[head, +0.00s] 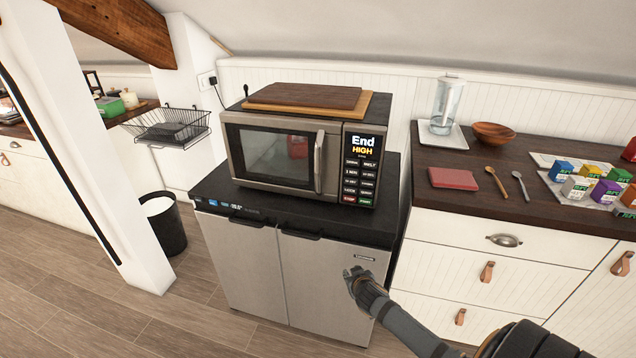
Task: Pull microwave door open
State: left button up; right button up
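A silver and black microwave (305,155) stands on a low two-door cabinet. Its door (270,155) is shut, with a dark window and an upright metal handle (319,161) on the door's right side. The control panel (363,165) is to the right of the handle and reads "End HIGH". My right gripper (352,274) is in front of the cabinet's right door, below and apart from the microwave handle. It is small in view, and I cannot tell whether its fingers are open or shut. My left gripper is not in view.
The low steel-fronted cabinet (240,265) has a dark top that juts out in front of the microwave. Wooden boards (305,97) lie on the microwave. A counter (450,200) with a red book, spoons and small boxes is at right. A white post (90,150) and black bin (168,243) are at left.

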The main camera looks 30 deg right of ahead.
jog(key=w+a+r+m+t+b, duration=0.1)
jog(key=w+r+t, duration=0.15)
jog(key=r, duration=0.75)
jog(key=w+a+r+t, duration=0.2)
jog(key=w+r, duration=0.2)
jog(key=r, duration=0.5)
jog(key=t, duration=0.4)
send_near(318, 172)
jog(key=shift+g, duration=0.25)
jog(key=x, duration=0.7)
jog(key=p+x, duration=0.1)
jog(key=x, duration=0.3)
jog(key=shift+r, duration=0.25)
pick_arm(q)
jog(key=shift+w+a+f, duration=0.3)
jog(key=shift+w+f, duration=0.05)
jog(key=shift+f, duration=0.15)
pick_arm(e)
jog(key=shift+c, duration=0.6)
grip_shut()
